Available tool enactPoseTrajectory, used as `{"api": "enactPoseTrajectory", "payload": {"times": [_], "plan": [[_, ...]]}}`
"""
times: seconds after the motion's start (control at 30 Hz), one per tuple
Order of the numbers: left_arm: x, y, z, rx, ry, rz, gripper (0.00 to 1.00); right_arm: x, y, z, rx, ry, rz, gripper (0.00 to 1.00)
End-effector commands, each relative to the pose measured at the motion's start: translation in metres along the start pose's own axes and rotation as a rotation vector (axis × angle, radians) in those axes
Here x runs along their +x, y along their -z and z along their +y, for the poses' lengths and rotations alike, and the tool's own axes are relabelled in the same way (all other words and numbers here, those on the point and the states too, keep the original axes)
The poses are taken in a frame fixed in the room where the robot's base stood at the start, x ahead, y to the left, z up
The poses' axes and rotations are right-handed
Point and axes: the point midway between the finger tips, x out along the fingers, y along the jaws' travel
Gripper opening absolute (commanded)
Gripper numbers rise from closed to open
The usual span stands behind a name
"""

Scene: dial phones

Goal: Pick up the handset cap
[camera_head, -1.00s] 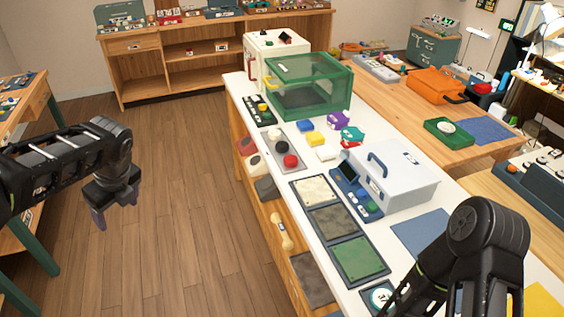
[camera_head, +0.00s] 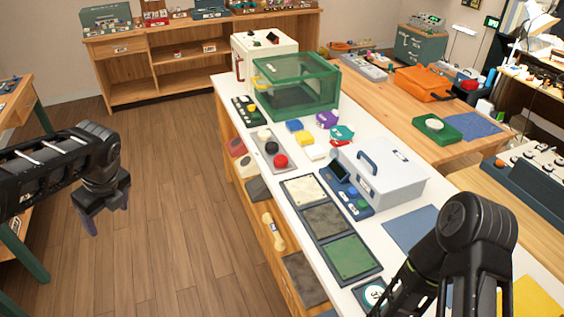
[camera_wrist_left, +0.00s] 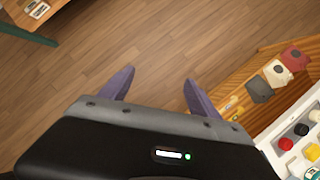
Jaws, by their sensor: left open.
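My left gripper (camera_head: 97,222) hangs open over the wood floor in the head view, well left of the white-topped counter (camera_head: 222,90). Its two purple fingers (camera_wrist_left: 159,88) are spread in the left wrist view, with only bare floor between them. A cream handset-shaped piece (camera_head: 273,231) is on the counter's front side in the head view. I cannot tell any part of it apart as a cap. My right arm is at the lower right; its gripper is outside the picture.
Red (camera_head: 236,147), cream (camera_head: 243,165) and grey (camera_head: 258,189) pieces line the counter's front side. A green clear-walled box (camera_head: 295,92), a grey toolbox (camera_head: 395,181) and framed panels (camera_head: 347,257) stand on top. Floor (camera_head: 170,210) between the left arm and counter is clear.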

Motion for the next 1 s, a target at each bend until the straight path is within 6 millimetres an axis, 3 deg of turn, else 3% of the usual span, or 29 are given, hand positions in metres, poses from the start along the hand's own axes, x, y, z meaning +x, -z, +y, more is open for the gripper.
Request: {"api": "enactPoseTrajectory", "payload": {"times": [0.2, 0.37, 0.47, 0.53, 0.67, 0.77, 0.8, 0.9, 1.0], "plan": [[0.0, 0.0, 0.0, 0.0, 0.0, 0.0, 0.72, 0.0, 0.0, 0.0, 0.0, 0.0, 0.0, 0.36], [0.005, 0.006, -0.003, -0.01, 0.006, 0.013, 0.59, 0.0, 0.0, 0.0, 0.0, 0.0, 0.0, 0.36], [0.02, 0.025, -0.013, -0.049, 0.023, 0.055, 0.53, 0.0, 0.0, 0.0, 0.0, 0.0, 0.0, 0.36], [0.037, 0.05, -0.024, -0.104, 0.042, 0.108, 0.53, 0.0, 0.0, 0.0, 0.0, 0.0, 0.0, 0.36], [0.08, 0.126, -0.048, -0.294, 0.066, 0.273, 0.53, 0.0, 0.0, 0.0, 0.0, 0.0, 0.0, 0.36], [0.116, 0.21, -0.06, -0.538, 0.036, 0.449, 0.53, 0.0, 0.0, 0.0, 0.0, 0.0, 0.0, 0.36], [0.129, 0.248, -0.061, -0.661, 0.003, 0.523, 0.53, 0.0, 0.0, 0.0, 0.0, 0.0, 0.0, 0.36], [0.153, 0.336, -0.053, -1.006, -0.128, 0.67, 0.53, 0.0, 0.0, 0.0, 0.0, 0.0, 0.0, 0.36], [0.17, 0.406, -0.03, -1.36, -0.3, 0.738, 0.53, 0.0, 0.0, 0.0, 0.0, 0.0, 0.0, 0.36]]}}
